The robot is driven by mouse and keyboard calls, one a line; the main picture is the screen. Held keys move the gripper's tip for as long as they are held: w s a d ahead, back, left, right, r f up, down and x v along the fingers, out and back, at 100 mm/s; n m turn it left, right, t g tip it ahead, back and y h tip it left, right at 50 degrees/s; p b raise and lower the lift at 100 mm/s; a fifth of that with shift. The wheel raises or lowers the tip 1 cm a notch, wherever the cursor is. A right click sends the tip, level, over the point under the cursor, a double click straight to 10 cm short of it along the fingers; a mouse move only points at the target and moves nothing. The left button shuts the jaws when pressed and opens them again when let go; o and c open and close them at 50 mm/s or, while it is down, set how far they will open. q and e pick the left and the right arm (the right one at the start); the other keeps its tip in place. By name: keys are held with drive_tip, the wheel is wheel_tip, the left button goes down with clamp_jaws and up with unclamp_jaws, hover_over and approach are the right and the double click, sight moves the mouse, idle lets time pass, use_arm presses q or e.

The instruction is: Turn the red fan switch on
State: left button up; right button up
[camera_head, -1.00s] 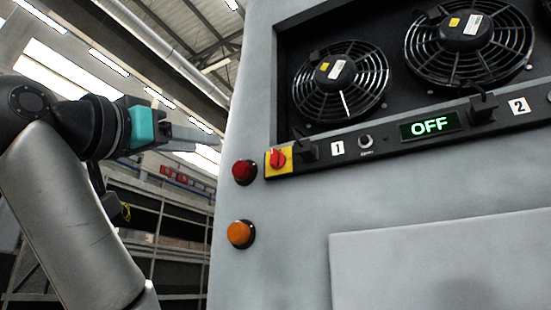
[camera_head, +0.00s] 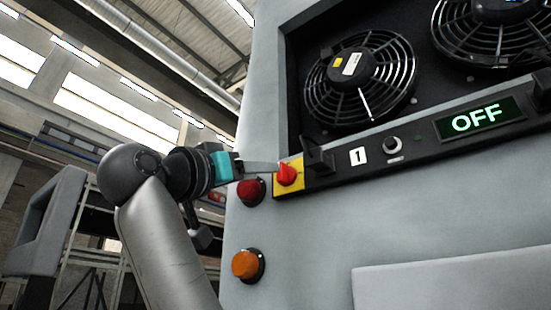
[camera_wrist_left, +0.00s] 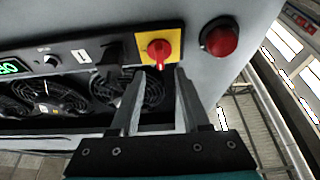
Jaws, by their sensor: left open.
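The red fan switch (camera_head: 287,174) is a rotary knob on a yellow plate at the left end of the black control strip. In the left wrist view the red switch (camera_wrist_left: 159,51) lies just beyond and between my open fingertips. My left gripper (camera_head: 276,168) comes in from the left with its fingers at the yellow plate's edge; I cannot tell whether they touch the knob. It also shows in the left wrist view (camera_wrist_left: 156,75), open and empty. The display (camera_head: 481,120) reads OFF in green. My right gripper is out of view.
A red lamp (camera_head: 250,192) sits just below my left gripper, and an orange lamp (camera_head: 247,265) is lower. A black bracket (camera_head: 318,157) juts out right of the switch. Two fans (camera_head: 358,80) sit behind the strip.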

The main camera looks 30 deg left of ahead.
sight(283, 174)
use_arm(q)
drive_tip(key=p+x, duration=0.2)
drive_tip(key=x, duration=0.4)
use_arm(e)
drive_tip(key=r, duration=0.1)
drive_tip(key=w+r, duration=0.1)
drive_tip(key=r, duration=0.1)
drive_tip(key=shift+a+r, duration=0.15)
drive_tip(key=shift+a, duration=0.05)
use_arm(q)
clamp_jaws()
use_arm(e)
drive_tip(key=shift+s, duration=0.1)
